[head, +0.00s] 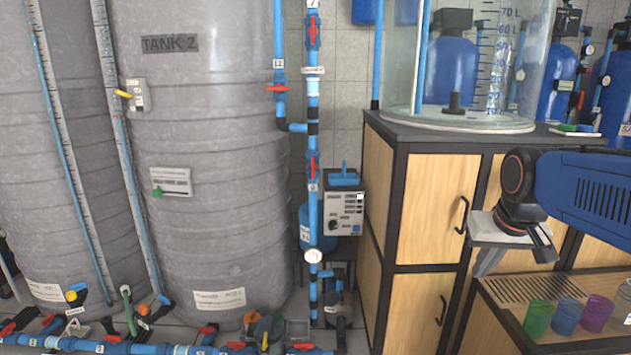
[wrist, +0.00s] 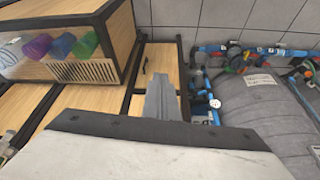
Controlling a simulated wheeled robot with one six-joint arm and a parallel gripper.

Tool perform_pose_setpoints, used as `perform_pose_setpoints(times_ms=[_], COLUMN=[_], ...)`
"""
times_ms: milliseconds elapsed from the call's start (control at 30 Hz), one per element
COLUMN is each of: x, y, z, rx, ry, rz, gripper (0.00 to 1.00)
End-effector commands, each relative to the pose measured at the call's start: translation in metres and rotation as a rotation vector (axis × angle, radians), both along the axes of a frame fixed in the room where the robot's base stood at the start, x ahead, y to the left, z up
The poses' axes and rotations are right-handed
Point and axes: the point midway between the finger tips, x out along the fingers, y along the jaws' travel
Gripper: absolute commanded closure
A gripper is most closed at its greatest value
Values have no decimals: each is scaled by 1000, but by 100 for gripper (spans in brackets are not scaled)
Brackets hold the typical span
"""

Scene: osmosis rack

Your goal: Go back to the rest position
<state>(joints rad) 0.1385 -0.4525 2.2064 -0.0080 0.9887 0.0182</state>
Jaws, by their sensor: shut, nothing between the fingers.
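My gripper (head: 487,262) is at the right of the head view, at the end of my blue and black arm, in front of the wooden cabinet. Its fingers are together and hold nothing. In the wrist view my gripper's fingers (wrist: 162,98) show as a narrow grey piece beyond the broad white and dark grey gripper body. They point toward the cabinet front and appear clear of it, though the exact gap cannot be told.
A wooden cabinet (head: 428,215) carries a clear glass tank (head: 465,120). Coloured cups (head: 566,316) stand on a lower shelf below my gripper. Grey TANK 2 (head: 205,90) and blue pipes (head: 313,135) with red valves fill the left and middle.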

Motion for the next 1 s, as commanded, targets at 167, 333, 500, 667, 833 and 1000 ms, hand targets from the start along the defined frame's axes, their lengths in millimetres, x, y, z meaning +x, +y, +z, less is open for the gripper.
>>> perform_pose_setpoints(times_ms=[167, 333, 500, 667, 833, 1000], x=[-58, -105, -138, -151, -152, -152], y=[25, 42, 51, 54, 54, 54], z=[-28, -59, -84, -96, -96, -96], rx=[-1, -1, -2, -2, -2, -2], ry=[-8, -12, -15, -15, -15, -15], rz=[56, 107, 142, 156, 157, 157], gripper=[100, 100, 100, 100, 100, 100])
